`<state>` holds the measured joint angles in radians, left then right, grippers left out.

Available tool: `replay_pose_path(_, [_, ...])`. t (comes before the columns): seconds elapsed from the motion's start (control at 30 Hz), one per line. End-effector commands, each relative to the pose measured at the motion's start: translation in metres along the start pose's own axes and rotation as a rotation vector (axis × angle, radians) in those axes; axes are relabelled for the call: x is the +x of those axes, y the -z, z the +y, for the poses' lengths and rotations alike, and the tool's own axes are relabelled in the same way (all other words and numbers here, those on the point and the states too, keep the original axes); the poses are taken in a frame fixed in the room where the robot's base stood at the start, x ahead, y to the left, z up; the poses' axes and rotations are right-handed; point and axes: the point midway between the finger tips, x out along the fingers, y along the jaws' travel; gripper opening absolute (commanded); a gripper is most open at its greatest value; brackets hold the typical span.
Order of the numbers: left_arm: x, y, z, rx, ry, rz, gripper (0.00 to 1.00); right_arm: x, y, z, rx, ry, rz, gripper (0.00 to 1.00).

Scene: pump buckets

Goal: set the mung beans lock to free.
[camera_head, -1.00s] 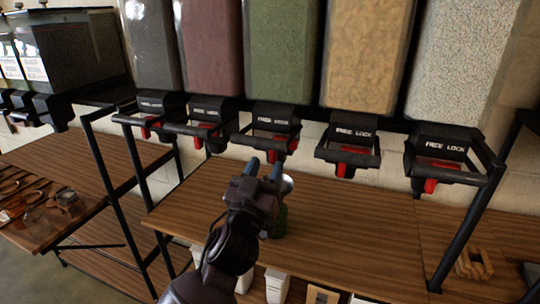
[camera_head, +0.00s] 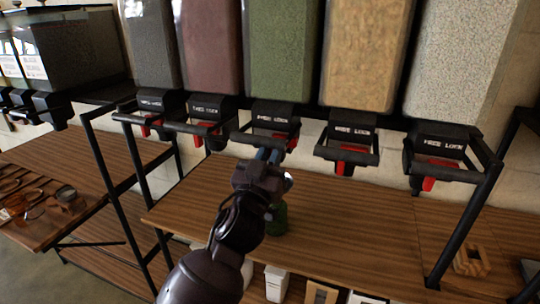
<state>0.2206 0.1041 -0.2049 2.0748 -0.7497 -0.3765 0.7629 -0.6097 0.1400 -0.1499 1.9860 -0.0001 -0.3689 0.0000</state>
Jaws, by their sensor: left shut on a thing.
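The dispenser of green beans (camera_head: 283,55), which I take to be the mung beans, hangs in the middle of the row. Under it is a black lock housing (camera_head: 275,112) with white lettering and a red lock lever (camera_head: 291,143). The lever's exact setting is too small to tell. My right gripper is not in view.
Similar dispensers stand on both sides, including a yellow one (camera_head: 362,50) and a maroon one (camera_head: 211,45), each with a red lever and black guard frame. A green jar (camera_head: 279,219) stands on the wooden shelf (camera_head: 350,225) behind my wrist. The shelf's right part is mostly clear.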

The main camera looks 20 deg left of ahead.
Motion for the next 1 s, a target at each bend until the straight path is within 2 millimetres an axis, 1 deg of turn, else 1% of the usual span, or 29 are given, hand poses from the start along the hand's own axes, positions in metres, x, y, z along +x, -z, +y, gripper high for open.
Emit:
replay_pose_path(0.2, [0.0,0.0,-0.002,0.0,0.0,0.0,0.0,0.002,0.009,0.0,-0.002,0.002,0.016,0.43])
replay_pose_path(0.43, [0.001,0.002,-0.024,0.001,0.001,0.001,0.0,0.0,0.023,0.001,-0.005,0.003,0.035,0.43])
replay_pose_path(0.7, [0.0,0.001,-0.028,0.002,0.003,0.001,0.0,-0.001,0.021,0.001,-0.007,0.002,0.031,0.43])
replay_pose_path(0.73, [0.0,0.001,-0.028,0.002,0.003,0.001,0.19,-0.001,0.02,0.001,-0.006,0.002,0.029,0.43])
replay_pose_path(0.8, [0.0,0.001,-0.027,0.002,0.003,0.001,0.29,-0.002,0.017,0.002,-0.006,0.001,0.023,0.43])
replay_pose_path(0.87, [0.0,0.001,-0.027,0.002,0.002,0.001,0.39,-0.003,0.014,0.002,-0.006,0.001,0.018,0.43])
replay_pose_path(0.9, [0.0,0.001,-0.027,0.002,0.002,0.001,0.41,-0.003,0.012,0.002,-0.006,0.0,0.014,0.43])
replay_pose_path(1.0, [0.0,0.0,-0.027,0.001,0.001,0.001,0.41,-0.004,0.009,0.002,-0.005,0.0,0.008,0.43])
